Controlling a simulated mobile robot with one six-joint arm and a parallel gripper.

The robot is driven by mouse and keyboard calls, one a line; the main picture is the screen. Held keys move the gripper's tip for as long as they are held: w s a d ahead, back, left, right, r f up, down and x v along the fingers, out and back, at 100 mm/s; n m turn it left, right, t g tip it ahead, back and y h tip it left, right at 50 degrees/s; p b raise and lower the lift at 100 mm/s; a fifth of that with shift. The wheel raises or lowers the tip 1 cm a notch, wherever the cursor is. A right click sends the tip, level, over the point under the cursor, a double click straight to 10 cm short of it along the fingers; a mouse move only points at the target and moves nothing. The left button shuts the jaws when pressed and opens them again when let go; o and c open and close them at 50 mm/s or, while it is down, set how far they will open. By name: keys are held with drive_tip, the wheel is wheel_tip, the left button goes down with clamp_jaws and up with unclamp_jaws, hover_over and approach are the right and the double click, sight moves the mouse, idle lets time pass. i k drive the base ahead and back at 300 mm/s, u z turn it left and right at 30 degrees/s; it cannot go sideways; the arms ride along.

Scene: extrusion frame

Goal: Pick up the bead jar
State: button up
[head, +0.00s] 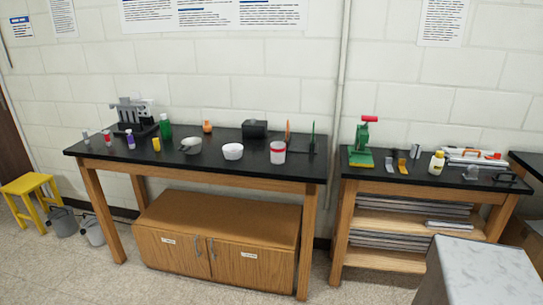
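My gripper is not in view.
A grey pot (190,145), a yellow cup (156,145), a green bottle (165,127) and a black box (254,129) share the bench. A second bench at right holds a green press (361,145). A marbled block (482,268) stands at lower right. Open floor lies in front.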

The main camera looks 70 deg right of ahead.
sight(278, 153)
drive_tip(key=i, duration=1.35)
drive_tip(key=u, duration=1.05)
drive_tip(key=k, duration=0.15)
drive_tip(key=z, duration=2.9)
drive_tip(key=i, duration=0.55)
drive_tip(key=z, duration=0.05)
